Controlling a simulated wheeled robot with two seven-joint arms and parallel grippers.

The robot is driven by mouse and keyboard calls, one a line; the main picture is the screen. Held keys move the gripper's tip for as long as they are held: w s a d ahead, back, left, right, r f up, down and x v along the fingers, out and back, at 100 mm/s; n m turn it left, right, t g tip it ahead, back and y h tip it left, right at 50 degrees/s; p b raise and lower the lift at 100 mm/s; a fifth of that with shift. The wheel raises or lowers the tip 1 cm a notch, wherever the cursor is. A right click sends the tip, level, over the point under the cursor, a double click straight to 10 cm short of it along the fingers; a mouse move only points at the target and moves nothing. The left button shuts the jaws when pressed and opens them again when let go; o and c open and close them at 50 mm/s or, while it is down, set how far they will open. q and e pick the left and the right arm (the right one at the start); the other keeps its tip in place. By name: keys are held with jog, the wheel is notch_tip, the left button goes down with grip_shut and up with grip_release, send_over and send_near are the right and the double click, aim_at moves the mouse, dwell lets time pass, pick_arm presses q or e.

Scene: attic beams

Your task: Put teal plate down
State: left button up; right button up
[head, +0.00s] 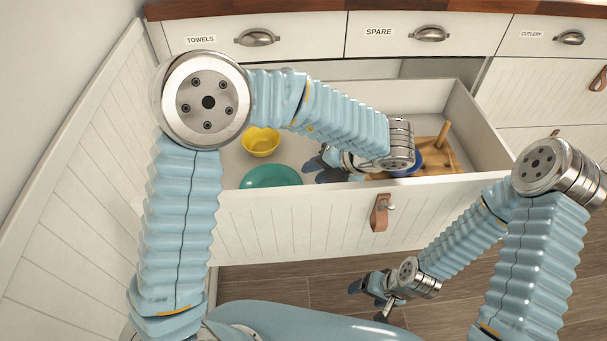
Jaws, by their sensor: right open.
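The teal plate (270,177) is inside the open drawer (300,222), near its front wall, which hides the plate's near part. My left gripper (322,168) reaches into the drawer just right of the plate, with a small gap showing between them. Its dark fingers are small and partly covered by my own wrist, so I cannot tell whether they are open or shut. My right gripper (368,289) is open and empty, low in front of the drawer, above the wooden floor.
A yellow bowl (261,141) stands in the drawer behind the plate. A wooden peg rack (440,158) with a blue dish (433,163) is at the drawer's right. Closed drawers labelled TOWELS, SPARE and CUTLERY are above. A leather pull (379,213) hangs on the drawer front.

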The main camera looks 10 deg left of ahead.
pick_arm(q)
jog(key=shift+v, duration=1.75)
